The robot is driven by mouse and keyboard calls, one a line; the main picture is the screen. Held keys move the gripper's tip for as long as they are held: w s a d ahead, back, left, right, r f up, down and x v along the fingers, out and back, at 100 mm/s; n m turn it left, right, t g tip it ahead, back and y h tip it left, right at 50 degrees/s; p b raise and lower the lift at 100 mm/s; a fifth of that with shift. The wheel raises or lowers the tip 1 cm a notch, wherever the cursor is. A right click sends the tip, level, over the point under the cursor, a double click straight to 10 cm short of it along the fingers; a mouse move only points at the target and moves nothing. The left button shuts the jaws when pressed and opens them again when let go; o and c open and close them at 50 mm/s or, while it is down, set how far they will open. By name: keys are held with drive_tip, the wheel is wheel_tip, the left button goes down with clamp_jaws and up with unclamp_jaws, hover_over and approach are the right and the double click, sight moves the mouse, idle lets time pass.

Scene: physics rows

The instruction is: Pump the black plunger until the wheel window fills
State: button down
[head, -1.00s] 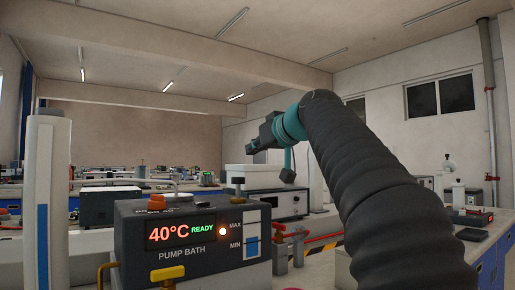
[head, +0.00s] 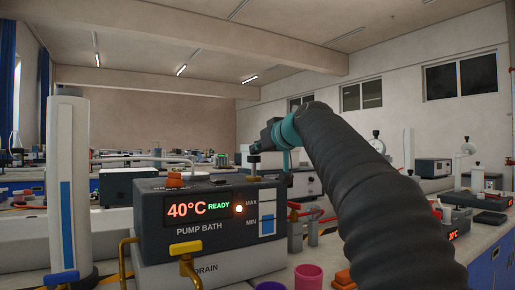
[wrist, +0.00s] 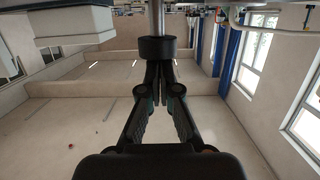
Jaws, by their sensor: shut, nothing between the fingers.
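The grey pump bath (head: 150,215) stands in the foreground of the head view, its display reading 40°C READY beside a lit orange lamp. The black plunger (head: 254,159) rises on a thin rod from its top right. In the wrist view, the plunger's round black knob (wrist: 157,49) and metal rod lie straight beyond my fingertips. My gripper (wrist: 158,66) is shut and empty, right at the knob; whether they touch I cannot tell. In the head view my gripper (head: 255,148) is just above the knob. A MAX/MIN window (head: 267,199) is pale above and blue below. I cannot identify a wheel window.
Yellow taps (head: 187,266) stick out at the bath's front. A white column (head: 68,180) stands at left. Pink (head: 308,277) and purple cups sit in front at right. Red-handled valves (head: 305,212) and other benches with instruments lie behind.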

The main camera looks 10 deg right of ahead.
sight(257, 160)
wheel_tip(257, 160, down, 3)
drive_tip(key=b, duration=0.2)
drive_tip(key=shift+b, duration=0.4)
drive_tip(key=s+d+r+p, duration=0.2)
drive_tip(key=s+r, duration=0.4)
drive_tip(key=s, duration=0.3)
drive_tip(key=shift+s+d+r, duration=0.2)
drive_tip(key=shift+d+r, duration=0.2)
drive_tip(key=shift+d, duration=0.1)
idle(0.5)
